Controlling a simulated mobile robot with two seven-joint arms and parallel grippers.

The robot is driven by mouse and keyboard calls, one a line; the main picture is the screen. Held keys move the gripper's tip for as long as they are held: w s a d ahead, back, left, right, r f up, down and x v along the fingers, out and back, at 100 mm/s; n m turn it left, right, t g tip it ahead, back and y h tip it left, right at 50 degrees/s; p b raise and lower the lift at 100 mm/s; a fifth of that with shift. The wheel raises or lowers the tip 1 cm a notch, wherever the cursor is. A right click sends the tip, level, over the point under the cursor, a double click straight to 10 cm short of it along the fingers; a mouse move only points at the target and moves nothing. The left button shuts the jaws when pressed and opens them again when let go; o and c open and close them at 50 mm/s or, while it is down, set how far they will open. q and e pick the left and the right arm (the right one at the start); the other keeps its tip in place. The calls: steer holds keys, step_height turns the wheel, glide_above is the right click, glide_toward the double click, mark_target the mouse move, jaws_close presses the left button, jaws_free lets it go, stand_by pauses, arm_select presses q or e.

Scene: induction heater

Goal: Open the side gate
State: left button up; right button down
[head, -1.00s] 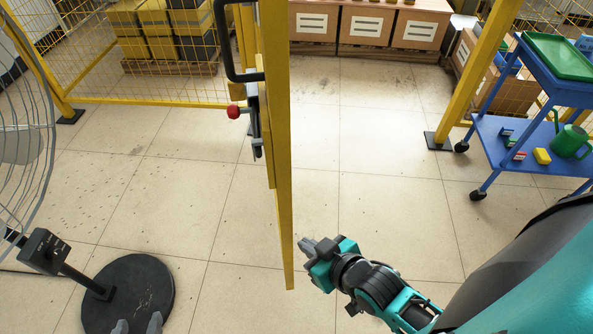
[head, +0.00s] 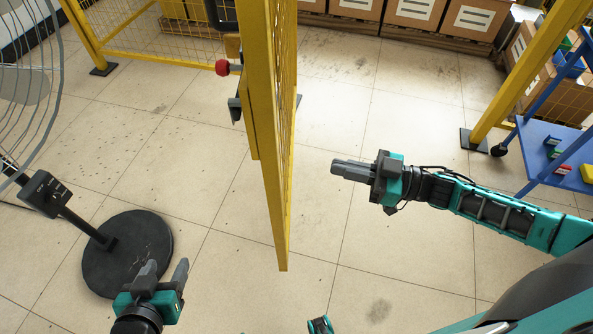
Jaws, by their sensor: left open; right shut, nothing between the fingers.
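The side gate (head: 262,120) is a yellow frame with mesh, seen nearly edge-on in the middle of the head view. It stands swung out between two fence posts, with open floor on both sides. My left gripper (head: 166,270) is open and empty at the lower left, apart from the gate.
A fan with a round black base (head: 127,253) stands at the left, close to my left gripper. A blue cart (head: 560,165) and a yellow post (head: 528,75) are at the right. Cardboard boxes (head: 413,12) line the back. The floor between is clear.

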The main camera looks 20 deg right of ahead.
steer(key=s+d+n+g+y, duration=0.1)
steer(key=d+n+g, duration=0.1)
steer(key=d+g, duration=0.2)
arm_select(q)
steer(key=shift+s+f, duration=0.1)
steer(key=shift+f, duration=0.35)
arm_select(e)
steer(key=x, duration=1.3)
steer(key=shift+a+r, duration=0.35)
steer(key=shift+r, duration=0.15)
arm_select(q)
steer(key=shift+r, duration=0.1)
arm_select(e)
steer(key=shift+w, duration=0.1)
